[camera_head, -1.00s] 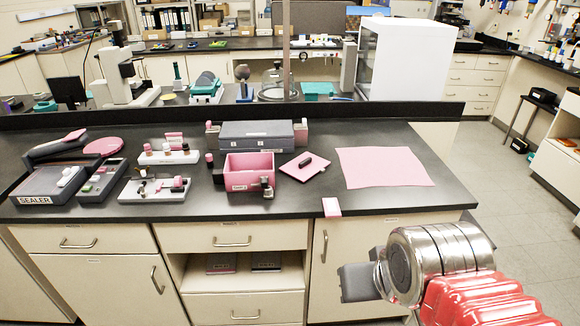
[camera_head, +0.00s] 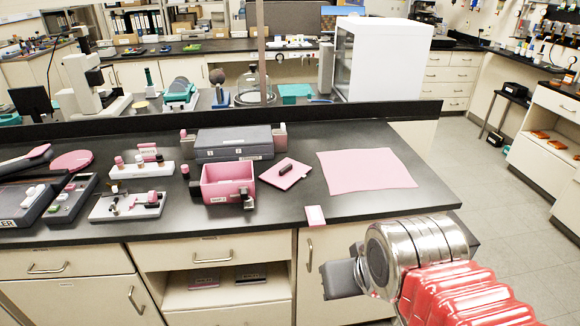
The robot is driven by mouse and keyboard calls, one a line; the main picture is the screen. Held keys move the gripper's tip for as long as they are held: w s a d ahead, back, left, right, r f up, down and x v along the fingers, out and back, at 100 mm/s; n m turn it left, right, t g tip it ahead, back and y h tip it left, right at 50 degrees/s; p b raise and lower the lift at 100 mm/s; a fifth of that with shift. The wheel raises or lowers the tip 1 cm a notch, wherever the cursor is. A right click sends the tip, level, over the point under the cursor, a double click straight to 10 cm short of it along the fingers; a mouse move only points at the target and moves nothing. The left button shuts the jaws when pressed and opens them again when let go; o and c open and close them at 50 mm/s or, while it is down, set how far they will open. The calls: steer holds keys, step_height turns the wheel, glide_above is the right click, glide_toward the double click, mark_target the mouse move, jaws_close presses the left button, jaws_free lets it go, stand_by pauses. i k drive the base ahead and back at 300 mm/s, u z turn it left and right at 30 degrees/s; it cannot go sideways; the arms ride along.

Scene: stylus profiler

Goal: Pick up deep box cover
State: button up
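The deep box cover looks to be the flat pink square lid (camera_head: 298,171) with a dark bar handle, lying on the black bench top. It lies just right of an open pink box (camera_head: 228,183) with dark fittings on its sides. My gripper (camera_head: 340,279) is a dark grey shape at the end of my arm, low in the picture in front of the bench cabinets. It is below and right of the lid, well apart from it. Its fingers are not clearly seen, and I see nothing held in it.
A grey case (camera_head: 234,141) stands behind the pink box. A pink sheet (camera_head: 366,170) lies right of the lid. A small pink tag (camera_head: 315,215) sits at the front edge. Racks and devices fill the bench's left. Open floor (camera_head: 500,205) lies to the right.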

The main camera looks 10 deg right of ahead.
mark_target(285, 173)
steer(key=i, duration=0.85)
steer(key=u, duration=0.05)
steer(key=k, duration=1.3)
steer(key=u, duration=0.3)
steer(key=i, duration=0.45)
steer(key=u, duration=0.7)
steer(key=i, duration=0.8)
